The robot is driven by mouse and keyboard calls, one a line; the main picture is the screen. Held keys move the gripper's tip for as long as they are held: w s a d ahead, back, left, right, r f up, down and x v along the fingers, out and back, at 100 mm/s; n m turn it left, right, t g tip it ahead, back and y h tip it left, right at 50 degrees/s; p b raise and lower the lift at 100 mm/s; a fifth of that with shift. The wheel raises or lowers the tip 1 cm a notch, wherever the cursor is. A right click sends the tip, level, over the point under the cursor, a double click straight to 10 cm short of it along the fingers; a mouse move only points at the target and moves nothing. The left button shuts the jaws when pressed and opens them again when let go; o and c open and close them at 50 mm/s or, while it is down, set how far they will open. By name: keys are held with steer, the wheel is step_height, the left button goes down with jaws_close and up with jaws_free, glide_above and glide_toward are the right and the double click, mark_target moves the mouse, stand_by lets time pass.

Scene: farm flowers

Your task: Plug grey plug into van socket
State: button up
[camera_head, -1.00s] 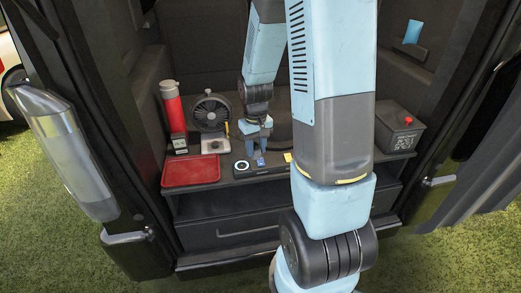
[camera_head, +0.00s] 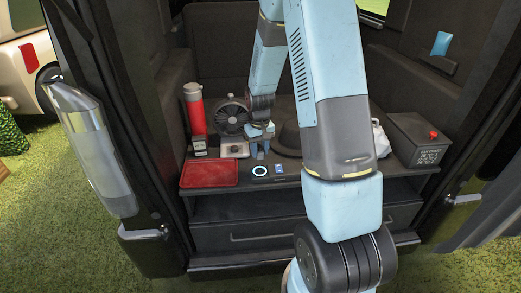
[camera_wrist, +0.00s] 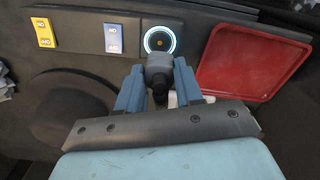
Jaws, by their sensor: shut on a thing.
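The van socket (camera_wrist: 160,41) is a round port with a lit white-blue ring in a dark panel, at the top middle of the wrist view. It also shows on the shelf's front edge in the head view (camera_head: 260,171). My gripper (camera_wrist: 157,82) has blue fingers shut on the grey plug (camera_wrist: 160,65), whose front end points toward the socket. The plug's front lies just below the ring in the wrist view; I cannot tell whether they touch. In the head view my gripper (camera_head: 260,150) is just above the socket, and the plug is not clear there.
A red tray (camera_head: 209,174) is left of the socket. A blue switch (camera_head: 279,169) is to its right; a yellow switch (camera_wrist: 43,32) shows in the wrist view. A fan (camera_head: 232,116), red flask (camera_head: 194,110), hat (camera_head: 289,139) and dark box (camera_head: 417,142) stand on the shelf.

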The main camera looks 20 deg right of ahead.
mark_target(260, 147)
steer(key=shift+f, duration=0.1)
steer(key=shift+f, duration=2.8)
steer(key=shift+f, duration=0.5)
steer(key=o, duration=1.1)
steer(key=shift+r, duration=0.15)
step_height(260, 147, up, 13)
steer(key=shift+r, duration=0.2)
steer(key=shift+r, duration=0.1)
stand_by(0.3)
